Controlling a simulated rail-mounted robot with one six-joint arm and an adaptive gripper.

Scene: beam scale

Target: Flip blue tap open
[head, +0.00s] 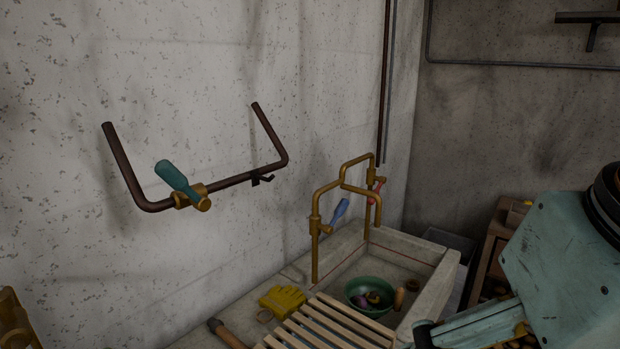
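A tap with a blue lever handle (340,212) sits on the left brass pipe (316,235) above the sink. The blue handle points up and to the right; whether the tap is open I cannot tell. A second tap with a red handle (377,187) is on the right brass pipe. A larger valve with a teal handle (177,179) sits on a dark wall pipe (236,180) at the left. My teal arm shows at the lower right, apart from the taps. The fingertips of my gripper cannot be made out.
The stone sink (425,272) holds a green bowl (358,284) with small items. A wooden slatted rack (330,326), yellow gloves (283,300) and a wooden-handled tool (228,336) lie in front. A wooden crate (491,243) stands at the right. The air before the taps is clear.

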